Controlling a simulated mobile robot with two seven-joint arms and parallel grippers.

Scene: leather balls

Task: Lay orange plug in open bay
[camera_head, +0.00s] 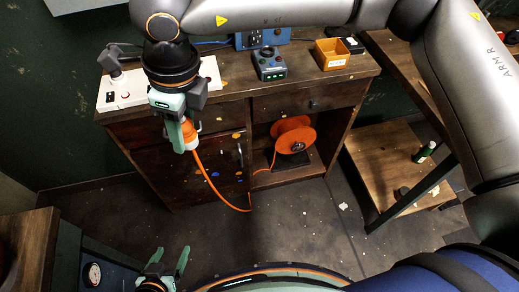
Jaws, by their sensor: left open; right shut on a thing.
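The orange plug (189,134) is held in front of the cabinet's left side, with its orange cord (211,185) hanging down. My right gripper (180,141) is shut on it, and the fingers hide part of it. The cord loops low and rises to an orange reel (293,135). The reel stands on a dark base inside the open bay (312,169) in the cabinet's lower right. The plug is to the left of the bay and outside it. My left gripper (170,258) is open and empty near the bottom edge, well below the plug.
A wooden shelf (382,160) with a green bottle (425,152) stands to the right. The floor (295,220) before the bay is clear.

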